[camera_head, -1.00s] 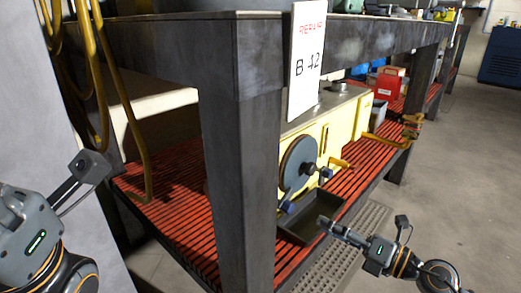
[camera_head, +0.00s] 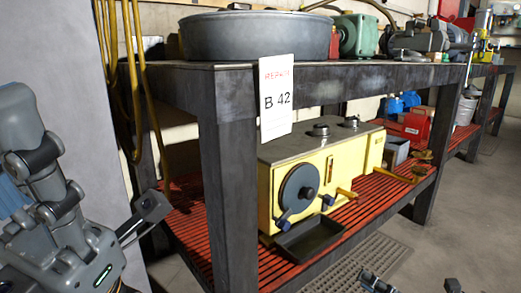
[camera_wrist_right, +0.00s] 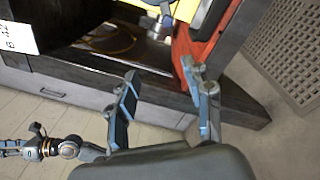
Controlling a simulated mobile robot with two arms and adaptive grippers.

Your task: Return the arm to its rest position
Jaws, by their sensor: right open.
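My right gripper (camera_head: 375,283) shows only in part at the bottom edge of the head view, in front of the bench. In the right wrist view, its two fingers (camera_wrist_right: 160,72) are spread apart with nothing between them. My left arm (camera_head: 60,210) fills the lower left of the head view, and its fingers are not shown there.
A dark workbench (camera_head: 225,180) with a red slatted shelf stands ahead. A yellow machine (camera_head: 325,170) and a black tray (camera_head: 308,238) are on the shelf.

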